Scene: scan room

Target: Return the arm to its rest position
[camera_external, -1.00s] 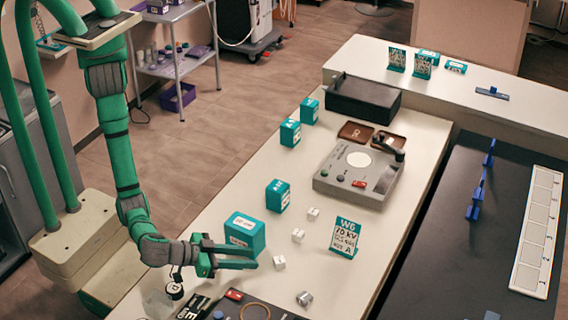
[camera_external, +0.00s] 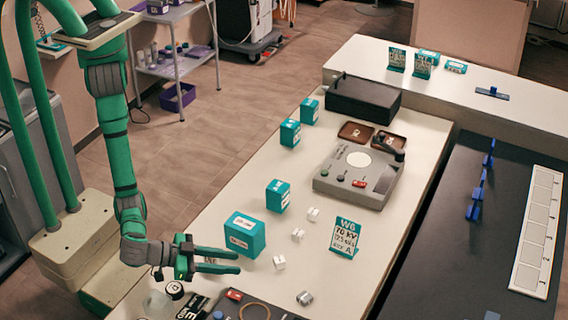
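My arm (camera_external: 122,165) is green with grey joints and hangs down from the column at the left of the external view. My gripper (camera_external: 238,261) is at the near left end of the white counter, its two green fingers pointing right. The fingers are apart, with a gap between them and nothing seen in it. It is in front of a large teal box (camera_external: 245,235) and close to it; whether they touch I cannot tell.
Small white cubes (camera_external: 279,262) and a metal cylinder (camera_external: 304,298) lie right of my gripper. A teal sign (camera_external: 345,238) stands further right. A round black-and-white item (camera_external: 175,289) and a dark panel (camera_external: 235,307) are just below it. Teal boxes (camera_external: 278,195) stand further back.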

